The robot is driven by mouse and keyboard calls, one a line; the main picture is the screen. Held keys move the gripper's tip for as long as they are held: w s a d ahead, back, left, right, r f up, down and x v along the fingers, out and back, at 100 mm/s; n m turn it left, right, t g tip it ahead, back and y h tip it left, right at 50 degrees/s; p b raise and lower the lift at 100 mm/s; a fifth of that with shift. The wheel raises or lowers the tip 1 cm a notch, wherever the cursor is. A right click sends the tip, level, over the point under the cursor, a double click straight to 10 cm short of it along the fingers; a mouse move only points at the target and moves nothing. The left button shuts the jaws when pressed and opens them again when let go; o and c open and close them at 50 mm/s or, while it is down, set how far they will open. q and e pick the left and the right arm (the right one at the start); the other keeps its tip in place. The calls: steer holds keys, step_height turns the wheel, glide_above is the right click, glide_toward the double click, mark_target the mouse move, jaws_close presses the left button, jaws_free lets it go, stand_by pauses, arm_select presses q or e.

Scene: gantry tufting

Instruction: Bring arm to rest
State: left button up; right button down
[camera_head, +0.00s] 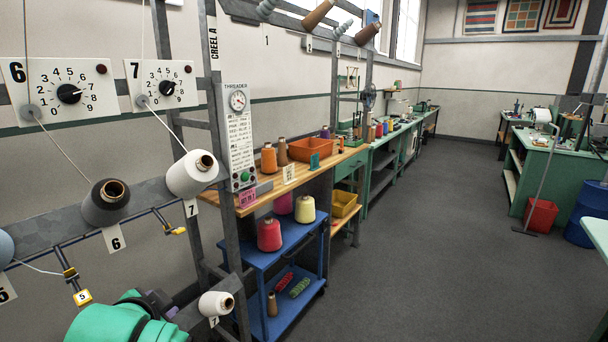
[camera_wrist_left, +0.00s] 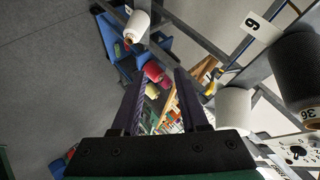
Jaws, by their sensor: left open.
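My left arm comes in at the lower left of the head view as a green link. My left gripper (camera_head: 160,304) shows only partly behind it, as dark purplish fingers. In the left wrist view my left gripper (camera_wrist_left: 160,76) has its two dark fingers apart, with nothing between them. The red and yellow cones seen through the gap stand farther off. A small white cone (camera_head: 217,304) on the lower creel, with a 7 tag below it, is just right of the fingers; I cannot tell the exact gap. My right gripper is in neither view.
A creel rail close by carries a dark cone (camera_head: 106,203) at 6 and a white cone (camera_head: 191,174) at 7. A blue cart (camera_head: 284,238) with yarn cones stands beyond the creel post.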

arm_select(q)
steer(key=s+d+f+n+g+h, duration=0.2)
steer(key=s+f+g, duration=0.1)
steer(key=s+f, duration=0.65)
steer(key=s+d+f+n+g+h, duration=0.1)
steer(key=s+f+n+g, duration=0.2)
steer(key=s+f, duration=0.65)
step_height(320, 180, down, 29)
steer(key=s+g, duration=0.1)
steer(key=g, duration=0.1)
steer(key=s+a+f+g, duration=0.1)
steer(key=s+a+f, duration=0.1)
steer(key=s+f, duration=1)
steer(key=s, duration=0.4)
steer(key=shift+a+f, duration=0.2)
steer(key=shift+f, duration=0.05)
